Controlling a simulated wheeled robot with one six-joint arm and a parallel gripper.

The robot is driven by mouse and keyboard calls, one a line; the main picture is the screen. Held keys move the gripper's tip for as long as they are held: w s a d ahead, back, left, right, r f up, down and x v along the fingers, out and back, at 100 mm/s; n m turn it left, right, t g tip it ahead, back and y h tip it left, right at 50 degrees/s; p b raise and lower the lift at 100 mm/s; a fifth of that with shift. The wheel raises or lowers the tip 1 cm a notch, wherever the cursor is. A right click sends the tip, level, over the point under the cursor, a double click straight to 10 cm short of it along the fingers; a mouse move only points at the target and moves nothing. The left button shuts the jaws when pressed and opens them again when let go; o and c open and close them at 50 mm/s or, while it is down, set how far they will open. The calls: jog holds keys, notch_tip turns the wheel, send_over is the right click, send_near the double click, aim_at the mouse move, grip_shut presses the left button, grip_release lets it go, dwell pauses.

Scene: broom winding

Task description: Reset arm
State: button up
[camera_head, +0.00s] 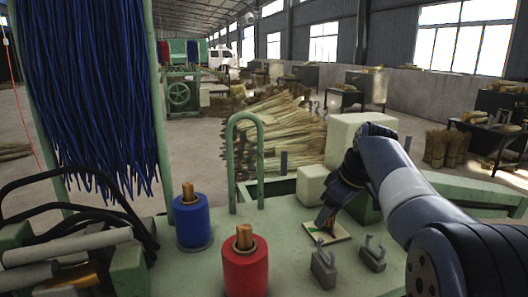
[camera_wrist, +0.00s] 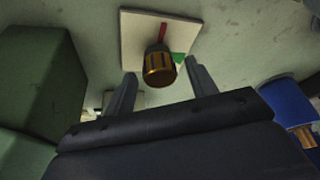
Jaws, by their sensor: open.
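My arm (camera_head: 405,190) reaches in from the right, and my gripper (camera_head: 325,218) points down over a small pale square plate (camera_head: 342,235) on the green machine table (camera_head: 300,275). In the wrist view my two fingers (camera_wrist: 162,82) are apart.
A blue spool (camera_head: 192,222) and a red spool (camera_head: 245,268) stand left on the table. Two grey metal brackets (camera_head: 323,268) (camera_head: 373,255) stand close in front of the plate. A pale block (camera_head: 311,183) and a green tube hoop (camera_head: 232,165) stand behind. Blue strands (camera_head: 95,80) hang at left.

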jog(key=m+t+h+b, duration=0.1)
jog(key=m+b, duration=0.2)
jog(key=m, duration=0.1)
jog(key=shift+s+a+f, duration=0.1)
jog(key=shift+a, duration=0.05)
jog(key=m+h+b, duration=0.2)
jog(key=m+b, duration=0.1)
jog(key=m, duration=0.1)
jog(key=shift+a+m+b, duration=0.1)
jog(key=shift+m+b, duration=0.2)
jog(key=shift+m, duration=0.1)
jog(key=shift+s+r+m, duration=0.1)
jog(key=shift+r+m, duration=0.1)
jog(key=shift+m, duration=0.1)
jog(key=p+v, duration=0.1)
jog(key=v, duration=0.8)
jog(key=shift+a, duration=0.15)
jog(key=shift+s+r, duration=0.1)
jog(key=shift+s, duration=0.1)
